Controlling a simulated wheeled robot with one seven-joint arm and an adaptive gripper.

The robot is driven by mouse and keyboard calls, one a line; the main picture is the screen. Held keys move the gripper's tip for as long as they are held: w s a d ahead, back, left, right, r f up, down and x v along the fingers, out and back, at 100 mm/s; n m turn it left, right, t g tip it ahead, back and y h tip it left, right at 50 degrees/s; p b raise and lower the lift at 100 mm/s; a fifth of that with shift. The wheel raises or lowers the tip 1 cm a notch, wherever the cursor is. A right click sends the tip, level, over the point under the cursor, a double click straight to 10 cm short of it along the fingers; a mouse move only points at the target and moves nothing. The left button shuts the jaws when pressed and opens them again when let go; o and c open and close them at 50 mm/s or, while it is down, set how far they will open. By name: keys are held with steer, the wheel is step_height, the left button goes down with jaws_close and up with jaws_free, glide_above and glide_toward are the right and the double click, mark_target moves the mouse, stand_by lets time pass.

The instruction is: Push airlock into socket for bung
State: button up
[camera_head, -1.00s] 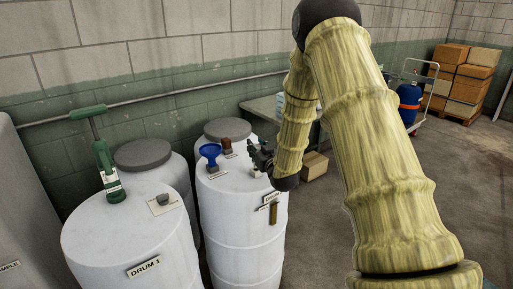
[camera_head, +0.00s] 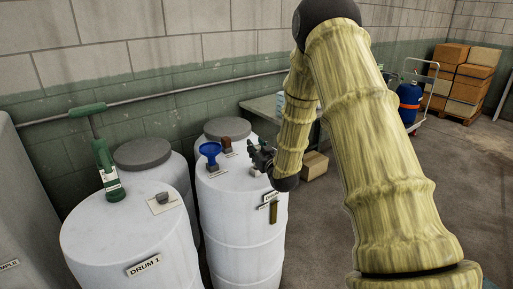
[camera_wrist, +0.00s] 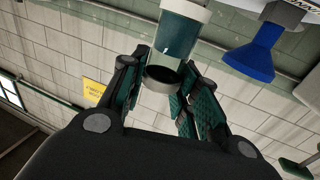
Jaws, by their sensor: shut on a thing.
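My gripper (camera_head: 262,158) is over the right side of the top of the right front drum (camera_head: 240,235). In the wrist view, my gripper (camera_wrist: 165,90) has its dark green padded fingers closed about a cylinder with a teal middle and pale ends, which I take to be the airlock (camera_wrist: 178,38). A dark round opening at its near end faces the camera. A small grey stopper (camera_head: 161,197) sits on a card on Drum 1. I cannot make out the socket under my gripper.
A blue funnel (camera_head: 210,150) stands on the right front drum, close left of my gripper; it shows in the wrist view (camera_wrist: 254,56). A brown block (camera_head: 227,144) is behind it. A green hand pump (camera_head: 106,165) stands on Drum 1 (camera_head: 125,240).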

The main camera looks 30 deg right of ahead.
steer(key=shift+f+b, duration=0.85)
steer(key=shift+f, duration=0.55)
steer(key=o, duration=1.1)
steer(key=shift+c, duration=0.2)
steer(key=shift+r, duration=0.1)
steer(key=s+a, duration=0.2)
steer(key=s, duration=0.9)
steer(key=shift+s, duration=0.4)
